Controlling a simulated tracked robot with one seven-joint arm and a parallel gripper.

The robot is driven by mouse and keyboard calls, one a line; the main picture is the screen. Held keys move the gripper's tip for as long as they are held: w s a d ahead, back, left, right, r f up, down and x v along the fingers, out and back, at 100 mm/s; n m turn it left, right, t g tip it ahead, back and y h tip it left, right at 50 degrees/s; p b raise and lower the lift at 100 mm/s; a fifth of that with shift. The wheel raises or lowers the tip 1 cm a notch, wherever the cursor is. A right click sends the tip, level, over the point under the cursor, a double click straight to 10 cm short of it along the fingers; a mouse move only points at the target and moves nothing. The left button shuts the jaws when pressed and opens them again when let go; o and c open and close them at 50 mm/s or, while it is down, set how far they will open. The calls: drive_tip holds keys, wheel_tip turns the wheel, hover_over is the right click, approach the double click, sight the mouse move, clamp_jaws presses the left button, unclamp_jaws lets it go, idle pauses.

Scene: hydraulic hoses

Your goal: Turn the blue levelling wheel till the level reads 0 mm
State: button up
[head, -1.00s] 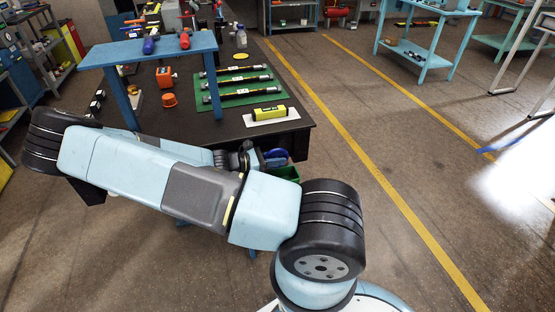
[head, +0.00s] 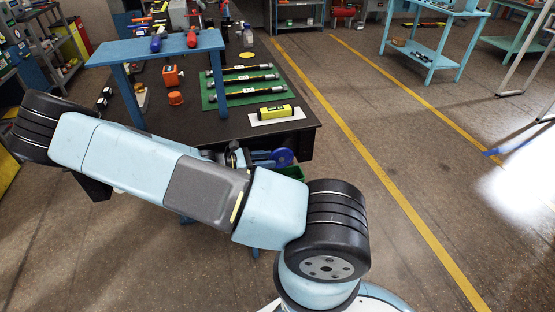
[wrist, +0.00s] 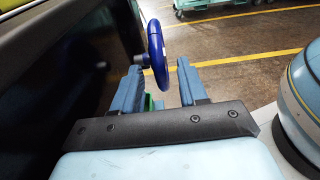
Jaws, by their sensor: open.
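The blue levelling wheel (wrist: 157,55) shows in the wrist view on the side of the dark bench, seen nearly edge-on. In the head view the wheel (head: 284,157) is partly hidden behind my arm, below the bench's front corner. My gripper (wrist: 159,72) is open, with one blue finger on each side of the wheel's lower rim in the picture. I cannot tell whether a finger touches it. A yellow-green level (head: 274,112) lies on a white plate (head: 291,116) on the bench top. Its reading is too small to make out.
The dark bench (head: 215,128) carries a green mat (head: 222,102) with several black hoses. A blue raised shelf (head: 140,50) with red and blue fittings stands at its left. A green bin (head: 292,172) is under the wheel.

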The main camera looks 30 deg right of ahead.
drive_tip(key=v, duration=0.8)
